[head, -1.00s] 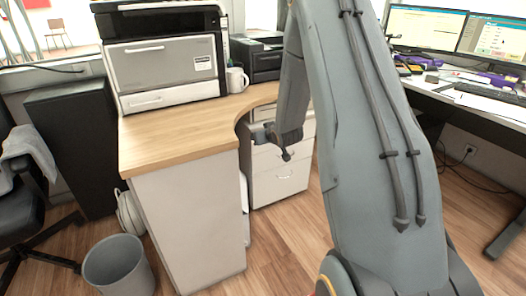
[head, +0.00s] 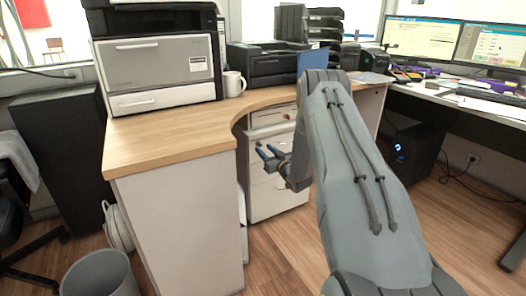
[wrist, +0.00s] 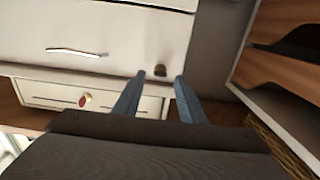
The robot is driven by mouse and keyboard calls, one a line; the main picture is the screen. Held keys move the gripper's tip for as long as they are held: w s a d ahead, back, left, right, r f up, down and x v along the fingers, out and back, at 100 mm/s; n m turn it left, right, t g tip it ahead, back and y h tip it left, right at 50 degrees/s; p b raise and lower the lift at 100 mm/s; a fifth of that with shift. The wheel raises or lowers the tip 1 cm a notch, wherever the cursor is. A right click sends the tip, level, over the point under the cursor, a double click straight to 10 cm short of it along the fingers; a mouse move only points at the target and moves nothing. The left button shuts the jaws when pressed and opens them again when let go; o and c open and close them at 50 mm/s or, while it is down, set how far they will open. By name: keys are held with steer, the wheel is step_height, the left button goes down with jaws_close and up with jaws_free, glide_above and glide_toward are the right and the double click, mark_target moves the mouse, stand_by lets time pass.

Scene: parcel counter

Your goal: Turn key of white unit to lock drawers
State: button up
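The white unit (head: 278,196) stands under the wooden counter in the head view, with drawers on its front. In the wrist view its white fronts (wrist: 110,25) fill the upper left, with a silver handle (wrist: 75,52). A small red and gold piece (wrist: 85,99) sits on the narrower front; I cannot tell if it is the key. A small dark spot (wrist: 160,70) shows near the fingertips; its nature is unclear. My gripper (head: 264,152) is open and empty in front of the unit, and its two blue-grey fingers (wrist: 160,78) point toward the fronts.
The wooden counter (head: 165,128) and its pale side panel (head: 180,215) are left of my gripper. A printer (head: 160,75) and a white mug (head: 233,84) stand on top. A grey bin (head: 100,275) is at bottom left. Open floor (head: 285,250) lies before the unit.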

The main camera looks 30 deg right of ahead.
mark_target(260, 145)
steer(key=shift+w+a, duration=0.1)
steer(key=shift+w, duration=1.05)
jaws_close()
